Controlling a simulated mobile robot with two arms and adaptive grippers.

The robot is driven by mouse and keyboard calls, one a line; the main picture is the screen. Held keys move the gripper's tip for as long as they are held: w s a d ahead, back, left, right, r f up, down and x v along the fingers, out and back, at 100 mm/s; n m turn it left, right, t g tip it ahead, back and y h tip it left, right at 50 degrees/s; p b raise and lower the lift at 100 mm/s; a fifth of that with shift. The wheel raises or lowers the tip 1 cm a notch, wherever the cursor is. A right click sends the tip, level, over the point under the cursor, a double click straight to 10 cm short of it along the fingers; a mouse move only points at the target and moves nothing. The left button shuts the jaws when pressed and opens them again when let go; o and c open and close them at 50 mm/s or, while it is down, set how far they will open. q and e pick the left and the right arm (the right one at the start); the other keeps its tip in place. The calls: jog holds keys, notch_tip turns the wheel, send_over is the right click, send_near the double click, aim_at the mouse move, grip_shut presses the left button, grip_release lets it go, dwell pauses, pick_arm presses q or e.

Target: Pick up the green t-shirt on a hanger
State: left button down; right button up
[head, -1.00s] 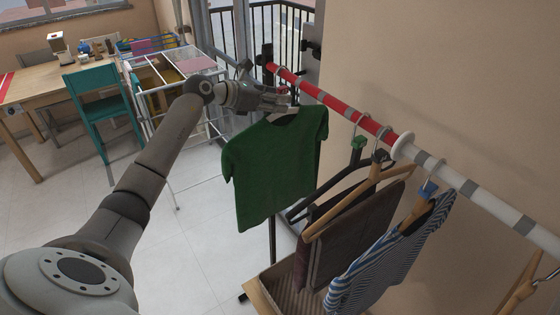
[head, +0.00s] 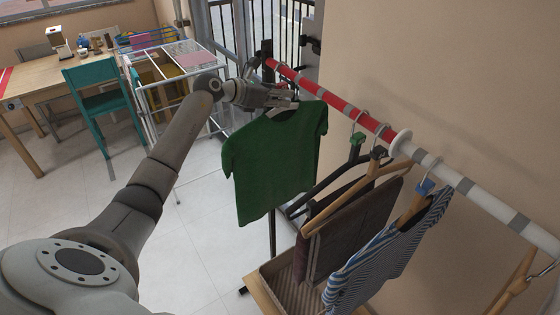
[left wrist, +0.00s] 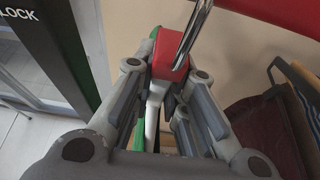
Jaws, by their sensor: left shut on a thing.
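The green t-shirt (head: 272,160) hangs from its hanger below the far end of the rail. My left gripper (head: 285,101) is at the top of the shirt, just left of the rail. In the left wrist view, the gripper (left wrist: 160,88) is shut around the neck of the hanger, just below its red block (left wrist: 171,50) and metal hook (left wrist: 192,27). A strip of green shirt (left wrist: 141,55) shows beside the fingers. I cannot tell whether the hook still touches the rail. My right gripper is not in view.
The red, white and grey rail (head: 340,104) runs along the wall. A brown garment (head: 350,230) and a blue striped shirt (head: 392,250) hang nearer on it. A box (head: 290,290) is below them. A drying rack (head: 165,85), a teal chair (head: 100,95) and a table (head: 50,75) stand at left.

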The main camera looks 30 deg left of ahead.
aim_at(279, 87)
pick_arm(q)
jog(key=shift+r, duration=0.25)
jog(key=shift+r+b, duration=0.65)
jog(key=shift+b, duration=0.05)
jog(key=shift+s+a+r+b, duration=0.2)
jog(key=shift+s+r+b, duration=0.05)
jog(key=shift+r+b, duration=0.5)
jog(key=s+a+b, duration=0.2)
jog(key=s+b, duration=0.1)
jog(key=s, duration=0.1)
jog(key=s+a+b, duration=0.2)
jog(key=s+b, duration=0.1)
jog(key=s, duration=0.2)
jog(key=s+a+b, duration=0.1)
jog(key=s+b, duration=0.2)
jog(key=s, duration=0.2)
jog(key=shift+s+a, duration=0.2)
jog(key=shift+a, duration=0.2)
jog(key=shift+s+a+r+b, duration=0.1)
jog(key=shift+s+a+b, duration=0.1)
jog(key=shift+s+b, duration=0.2)
jog(key=shift+s+a+r+b, duration=0.15)
jog(key=shift+s+b, duration=0.1)
jog(key=shift+s, duration=0.25)
jog(key=shift+f, duration=0.1)
